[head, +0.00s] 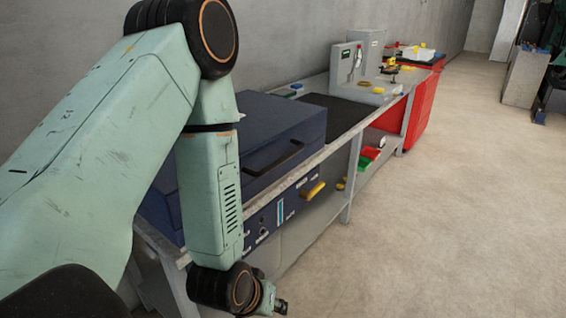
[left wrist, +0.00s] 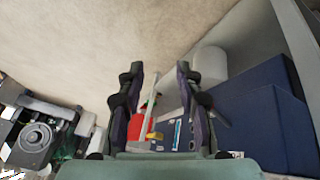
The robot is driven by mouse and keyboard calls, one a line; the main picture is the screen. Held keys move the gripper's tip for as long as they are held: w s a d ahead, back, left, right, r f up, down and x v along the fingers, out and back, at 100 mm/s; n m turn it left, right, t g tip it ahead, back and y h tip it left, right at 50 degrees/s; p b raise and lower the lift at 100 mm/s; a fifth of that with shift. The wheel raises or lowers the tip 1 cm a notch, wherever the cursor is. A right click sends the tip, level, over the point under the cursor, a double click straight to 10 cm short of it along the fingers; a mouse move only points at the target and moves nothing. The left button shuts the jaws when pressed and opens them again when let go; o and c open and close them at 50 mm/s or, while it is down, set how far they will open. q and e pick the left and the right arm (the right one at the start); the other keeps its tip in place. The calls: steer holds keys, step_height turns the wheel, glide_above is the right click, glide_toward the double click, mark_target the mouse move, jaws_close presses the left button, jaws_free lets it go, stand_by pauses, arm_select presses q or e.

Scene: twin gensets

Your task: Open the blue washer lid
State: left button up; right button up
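The washer is a dark blue box whose closed blue lid (head: 285,125) has a long black handle on the side facing the aisle. Below it is a blue front panel (head: 285,212) with knobs, a pale strip and a yellow handle (head: 312,190). In the left wrist view the blue box (left wrist: 262,125) fills the right side. My left gripper (left wrist: 158,78) has its two fingers spread with nothing held between them. My arm hides the lid's near part. My right gripper is not shown.
The washer is set in a long grey bench (head: 345,150) along the wall. Further along are a black mat (head: 335,112), a grey box (head: 358,65), a red cabinet (head: 422,108) and small yellow items. Coloured bins (head: 370,155) sit below.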

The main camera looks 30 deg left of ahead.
arm_select(q)
steer(key=w+a+r+n+t+b, duration=0.1)
steer(key=w+a+r+n+t, duration=0.1)
steer(key=w+r+n+t, duration=0.45)
steer(key=n+t+y+b, duration=0.1)
steer(key=n+t+y, duration=0.25)
steer(key=n, duration=1.25)
glide_toward(280, 162)
steer(key=w, duration=0.3)
steer(key=shift+w+a+f+g+y, duration=0.15)
steer(key=shift+w+a+g+y, duration=0.1)
steer(key=shift+w+g+y, duration=0.1)
steer(key=b+x, duration=0.2)
steer(key=x, duration=0.6)
steer(key=shift+s, duration=0.1)
steer(key=shift+c, duration=0.9)
steer(key=shift+d, duration=0.1)
jaws_close()
